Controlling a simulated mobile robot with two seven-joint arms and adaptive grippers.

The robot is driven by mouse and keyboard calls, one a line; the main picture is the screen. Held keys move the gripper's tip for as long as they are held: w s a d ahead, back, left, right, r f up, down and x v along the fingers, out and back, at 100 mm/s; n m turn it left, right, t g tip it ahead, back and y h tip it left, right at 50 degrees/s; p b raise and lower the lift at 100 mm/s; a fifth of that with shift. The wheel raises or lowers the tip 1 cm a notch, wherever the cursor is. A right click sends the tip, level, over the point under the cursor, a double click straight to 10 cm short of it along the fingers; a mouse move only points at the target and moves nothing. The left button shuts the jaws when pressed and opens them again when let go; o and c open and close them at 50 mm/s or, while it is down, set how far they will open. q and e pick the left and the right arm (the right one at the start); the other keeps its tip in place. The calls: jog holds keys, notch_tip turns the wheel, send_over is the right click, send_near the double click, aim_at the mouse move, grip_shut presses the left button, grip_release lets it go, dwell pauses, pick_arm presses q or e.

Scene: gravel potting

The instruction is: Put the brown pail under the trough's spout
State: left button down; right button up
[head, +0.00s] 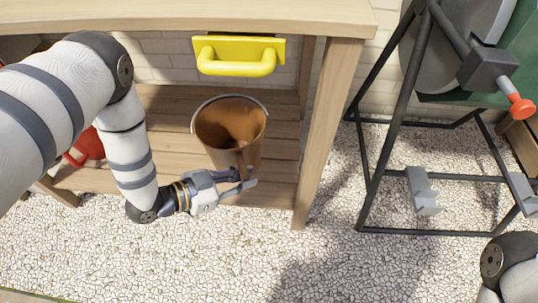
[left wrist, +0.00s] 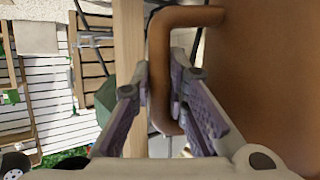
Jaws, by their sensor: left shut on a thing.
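The brown pail (head: 218,116) is at the lower slatted shelf of a wooden bench, upright with its open top facing up. I cannot tell whether it rests on the shelf or is just above it. My left gripper (head: 240,184) is at the pail's near side, shut on its side handle. In the left wrist view the fingers (left wrist: 164,95) close on both sides of the brown handle (left wrist: 158,52), and the pail's wall (left wrist: 268,75) fills the right. I cannot make out the trough or its spout for certain. My right gripper is out of view.
A black metal stand (head: 383,150) is at the right. Gravel ground (head: 310,240) in front is clear.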

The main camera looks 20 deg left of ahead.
pick_arm(q)
jog(key=s+d+b, duration=0.1)
jog(key=d, duration=0.6)
jog(key=w+a+f+b, duration=0.3)
jog(key=w+f+b, duration=0.6)
jog(key=w+f, duration=0.4)
jog(key=shift+a+b, duration=0.25)
jog(key=shift+b, duration=0.05)
jog(key=c, duration=1.6)
grip_release()
jog(key=shift+s+f, duration=0.1)
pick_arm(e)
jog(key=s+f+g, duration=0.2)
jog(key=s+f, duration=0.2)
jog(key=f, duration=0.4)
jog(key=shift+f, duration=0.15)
pick_arm(q)
jog(key=shift+o, duration=0.2)
